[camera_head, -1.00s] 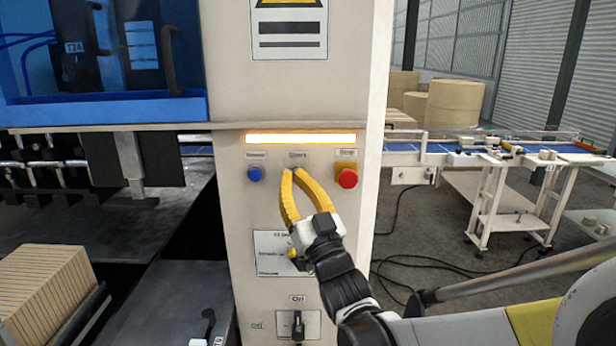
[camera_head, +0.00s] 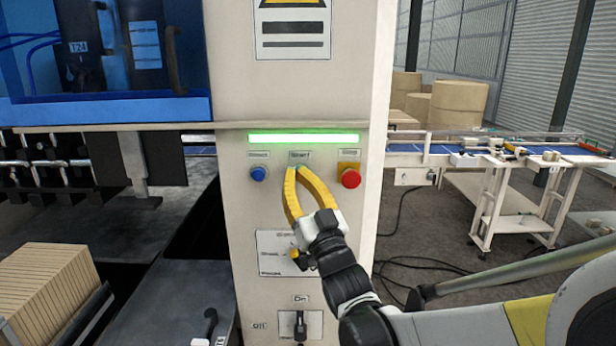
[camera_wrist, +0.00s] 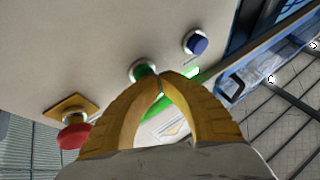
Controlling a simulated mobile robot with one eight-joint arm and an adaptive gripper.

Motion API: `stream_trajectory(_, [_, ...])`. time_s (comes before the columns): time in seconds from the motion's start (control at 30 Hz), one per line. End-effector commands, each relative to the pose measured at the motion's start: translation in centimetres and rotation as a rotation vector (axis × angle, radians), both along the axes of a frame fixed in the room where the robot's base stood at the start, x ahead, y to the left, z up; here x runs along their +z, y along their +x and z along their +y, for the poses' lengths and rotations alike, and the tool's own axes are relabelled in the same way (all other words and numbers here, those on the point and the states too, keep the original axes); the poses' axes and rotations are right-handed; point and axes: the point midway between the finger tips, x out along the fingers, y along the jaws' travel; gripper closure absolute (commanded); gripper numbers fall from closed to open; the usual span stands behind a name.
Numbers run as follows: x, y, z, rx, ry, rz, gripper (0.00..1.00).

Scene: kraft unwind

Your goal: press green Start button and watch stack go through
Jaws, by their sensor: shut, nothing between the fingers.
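My gripper (camera_head: 297,170) has yellow fingers with their tips together, holding nothing. Its tips are at the middle button on the pale control column, under the Start label. In the wrist view the green Start button (camera_wrist: 143,71) shows just beyond the fingertips of my gripper (camera_wrist: 160,82); I cannot tell whether they touch it. In the head view the fingers hide that button. The light bar (camera_head: 303,138) above the buttons glows green. The stack (camera_head: 45,290) of brown sheets stands upright in a holder at the lower left.
A blue button (camera_head: 258,173) sits left of Start and a red stop button (camera_head: 350,178) on a yellow base sits right. A rotary switch (camera_head: 300,325) is below. A blue machine (camera_head: 110,60) stands left. A conveyor (camera_head: 480,150) runs at right, with brown rolls (camera_head: 457,103) behind.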

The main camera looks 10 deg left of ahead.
Motion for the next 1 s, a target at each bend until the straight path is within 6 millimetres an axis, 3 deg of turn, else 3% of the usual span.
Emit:
stream_trajectory(0.37, [0.0, 0.0, 0.0, 0.000, 0.000, 0.000, 1.00])
stream_trajectory(1.0, [-0.1, -1.9, -0.5, -0.001, 0.000, 0.000, 1.00])
